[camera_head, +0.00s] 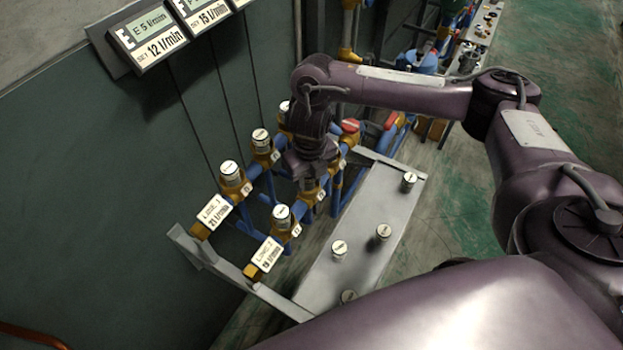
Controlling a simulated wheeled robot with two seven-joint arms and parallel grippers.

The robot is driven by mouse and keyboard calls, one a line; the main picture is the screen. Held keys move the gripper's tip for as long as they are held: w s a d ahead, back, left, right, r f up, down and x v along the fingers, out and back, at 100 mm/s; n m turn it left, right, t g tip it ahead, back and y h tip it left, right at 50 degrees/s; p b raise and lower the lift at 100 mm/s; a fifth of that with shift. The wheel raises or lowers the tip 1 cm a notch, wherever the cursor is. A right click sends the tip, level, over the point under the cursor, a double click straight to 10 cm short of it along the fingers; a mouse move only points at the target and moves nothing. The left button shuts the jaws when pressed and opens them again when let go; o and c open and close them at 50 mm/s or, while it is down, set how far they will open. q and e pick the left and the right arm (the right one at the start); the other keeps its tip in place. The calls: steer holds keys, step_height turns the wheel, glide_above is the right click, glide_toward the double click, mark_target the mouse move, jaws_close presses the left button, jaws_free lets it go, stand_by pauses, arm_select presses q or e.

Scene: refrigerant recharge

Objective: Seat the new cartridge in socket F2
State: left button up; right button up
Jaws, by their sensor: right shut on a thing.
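My right gripper (308,176) points down over the front row of brass sockets and is shut on a cartridge (308,187), of which only a small pale part shows below the jaws. The gripper hides most of it, and I cannot tell whether it is seated in the socket under it. The small socket tags are too small to read surely, so I cannot confirm which is F2. In the same row, a white-capped cartridge (281,214) stands in the nearest socket. My left gripper is not in view.
Capped cartridges stand in the back row, one here (230,171), another here (261,138). A grey shelf (365,210) on the right holds several silver cartridges (384,231). Flow displays (147,33) hang on the wall. Blue pipes surround the sockets.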

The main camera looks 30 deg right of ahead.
steer(key=shift+s+a+f+g, duration=0.15)
steer(key=shift+s+f, duration=0.2)
steer(key=shift+f, duration=0.25)
steer(key=shift+s+f+g, duration=0.15)
steer(key=shift+s+f, duration=0.15)
steer(key=shift+f, duration=0.25)
steer(key=o, duration=1)
steer(key=shift+c, duration=0.2)
steer(key=shift+o, duration=0.8)
steer(key=r, duration=0.1)
steer(key=w+r+p, duration=0.1)
steer(key=r, duration=0.2)
steer(key=shift+w+r, duration=0.35)
steer(key=shift+w, duration=0.05)
steer(key=r, duration=0.2)
steer(key=s+r+p, duration=0.1)
steer(key=r, duration=0.1)
steer(key=shift+r, duration=0.6)
steer(key=shift+w, duration=0.1)
steer(key=shift+d, duration=0.2)
